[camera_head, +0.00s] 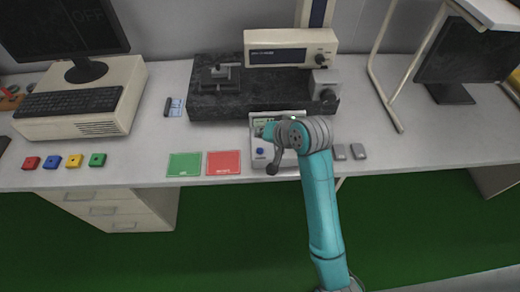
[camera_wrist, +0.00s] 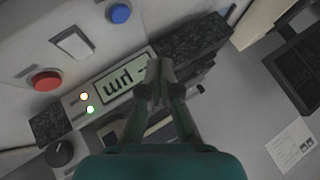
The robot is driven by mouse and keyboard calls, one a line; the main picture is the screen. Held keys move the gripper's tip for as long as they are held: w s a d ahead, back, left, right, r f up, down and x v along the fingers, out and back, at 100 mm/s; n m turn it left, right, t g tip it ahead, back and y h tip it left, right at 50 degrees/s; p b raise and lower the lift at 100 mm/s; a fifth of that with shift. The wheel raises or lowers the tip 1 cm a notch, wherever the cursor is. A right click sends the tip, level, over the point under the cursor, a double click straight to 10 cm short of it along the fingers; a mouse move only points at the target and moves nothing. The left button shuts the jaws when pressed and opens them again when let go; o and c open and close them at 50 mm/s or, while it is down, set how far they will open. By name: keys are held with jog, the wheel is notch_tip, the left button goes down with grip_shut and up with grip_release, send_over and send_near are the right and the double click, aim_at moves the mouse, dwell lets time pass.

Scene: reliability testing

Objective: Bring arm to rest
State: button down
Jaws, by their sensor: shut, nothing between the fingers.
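My gripper (camera_wrist: 158,82) is shut and empty in the wrist view, its two fingers meeting in front of a small display (camera_wrist: 122,90) on a control box. The box also carries a red button (camera_wrist: 46,81), a blue button (camera_wrist: 119,13), a white rocker switch (camera_wrist: 72,43) and two small lit lamps. In the head view my teal arm reaches up from the bottom to the control box (camera_head: 262,165) at the front of the bench. My arm's end hides much of the box, and my fingertips are hard to make out there. I cannot tell whether they touch the box.
A dark granite slab (camera_head: 215,107) with a measuring stand is behind the box. Green (camera_head: 185,164) and red (camera_head: 223,162) cards lie left of it, and several coloured blocks (camera_head: 75,161) further left. The bench (camera_head: 440,135) is clear at right front.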

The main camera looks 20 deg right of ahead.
jog(key=shift+f, duration=0.1)
jog(key=s+f+t+h, duration=0.1)
jog(key=s+f, duration=0.3)
jog(key=s, duration=0.3)
jog(key=s+f+n+t, duration=0.1)
jog(key=s+f, duration=0.3)
jog(key=s, duration=0.3)
jog(key=s+f+t+h, duration=0.1)
jog(key=s+f, duration=0.3)
jog(key=s, duration=0.2)
jog(key=s+r+n+t, duration=0.1)
jog(key=s+r, duration=0.4)
jog(key=s, duration=0.6)
jog(key=s+r+n+t, duration=0.2)
jog(key=s+r, duration=0.3)
jog(key=s, duration=0.6)
jog(key=shift+s+a+r+n+h, duration=0.15)
jog(key=shift+s+n+h, duration=0.25)
jog(key=shift+n, duration=0.3)
